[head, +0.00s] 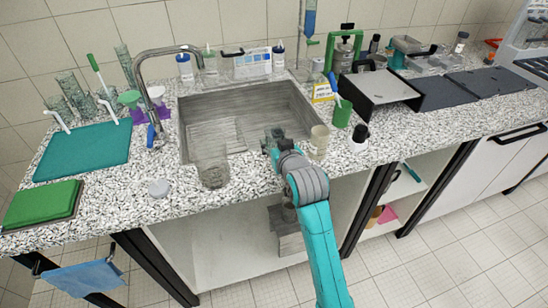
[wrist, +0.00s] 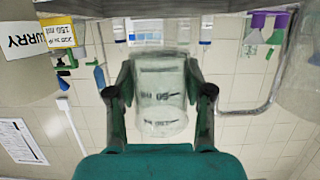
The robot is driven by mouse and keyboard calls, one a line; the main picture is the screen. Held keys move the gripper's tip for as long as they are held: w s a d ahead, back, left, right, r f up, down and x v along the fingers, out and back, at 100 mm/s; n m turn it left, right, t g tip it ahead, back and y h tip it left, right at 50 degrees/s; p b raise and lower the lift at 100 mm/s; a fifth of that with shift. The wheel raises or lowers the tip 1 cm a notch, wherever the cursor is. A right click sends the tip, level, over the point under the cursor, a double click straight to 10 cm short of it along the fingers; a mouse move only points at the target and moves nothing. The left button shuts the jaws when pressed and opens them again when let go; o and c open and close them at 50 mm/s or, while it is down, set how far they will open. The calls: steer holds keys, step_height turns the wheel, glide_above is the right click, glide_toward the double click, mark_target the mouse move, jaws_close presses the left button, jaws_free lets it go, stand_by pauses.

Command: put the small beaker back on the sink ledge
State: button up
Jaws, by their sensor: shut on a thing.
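My gripper (head: 273,140) is shut on a small clear beaker, seen in the wrist view (wrist: 162,105) between the two dark fingers. The beaker has dark printed marks. In the head view it is small and partly hidden by my gripper, over the front right part of the sink. The grey sink (head: 205,107) is set in the speckled counter, and its front ledge (head: 250,177) runs below my gripper. I cannot tell how high the beaker is above the sink or ledge.
A larger clear beaker (head: 213,172) stands at the sink's front left. A beaker with pale contents (head: 319,142) stands close right of my gripper, with a green cup (head: 342,114) behind it. The faucet (head: 165,52) arches over the left. The front ledge between the beakers looks clear.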

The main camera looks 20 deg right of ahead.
steer(key=shift+f, duration=3)
steer(key=shift+f, duration=0.1)
steer(key=o, duration=1.2)
steer(key=v, duration=1.2)
